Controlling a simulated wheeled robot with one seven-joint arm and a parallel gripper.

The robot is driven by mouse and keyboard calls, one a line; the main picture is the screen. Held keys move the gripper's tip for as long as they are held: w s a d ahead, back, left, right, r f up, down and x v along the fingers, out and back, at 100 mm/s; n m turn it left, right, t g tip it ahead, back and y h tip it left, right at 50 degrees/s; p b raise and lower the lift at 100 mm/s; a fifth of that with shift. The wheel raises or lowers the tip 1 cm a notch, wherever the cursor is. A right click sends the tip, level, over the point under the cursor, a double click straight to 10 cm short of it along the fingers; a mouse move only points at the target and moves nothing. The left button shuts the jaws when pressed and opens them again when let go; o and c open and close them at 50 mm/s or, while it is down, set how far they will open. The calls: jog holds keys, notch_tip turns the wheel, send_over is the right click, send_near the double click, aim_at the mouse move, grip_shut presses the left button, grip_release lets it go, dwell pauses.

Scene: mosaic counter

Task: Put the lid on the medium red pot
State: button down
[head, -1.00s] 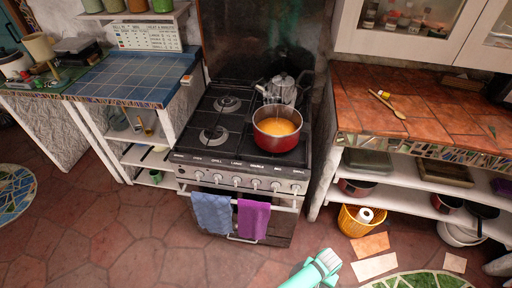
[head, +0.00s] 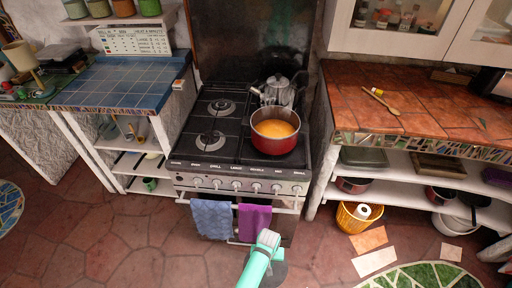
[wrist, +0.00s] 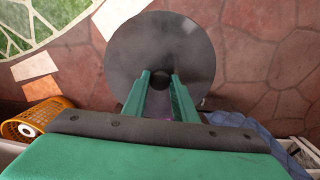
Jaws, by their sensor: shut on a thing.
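A red pot (head: 275,145) with orange contents stands uncovered on the front right burner of the stove (head: 215,150). My gripper (wrist: 160,82) is shut on the dark knob of a round grey lid (wrist: 160,45). In the head view my gripper (head: 268,240) is in front of the stove, below and nearer than the pot. Part of the lid (head: 276,276) shows there beside my arm, over the floor. The pot is not seen in the wrist view.
A metal kettle (head: 279,90) stands close behind the pot. Towels (head: 212,218) hang on the oven rail. A tiled counter (head: 400,100) is at right, with more red pots (head: 354,185) on its shelf. A yellow basket (head: 357,217) stands on the floor.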

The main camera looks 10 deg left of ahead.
jog(key=shift+s+a+f, duration=0.15)
jog(key=shift+s+f, duration=0.3)
jog(key=shift+s, duration=0.1)
jog(key=shift+s+a+f, duration=0.15)
jog(key=shift+s+f, duration=0.3)
jog(key=shift+s, duration=0.1)
jog(key=shift+s+d+f, duration=0.15)
jog(key=shift+s+f, duration=0.05)
jog(key=shift+s, duration=0.1)
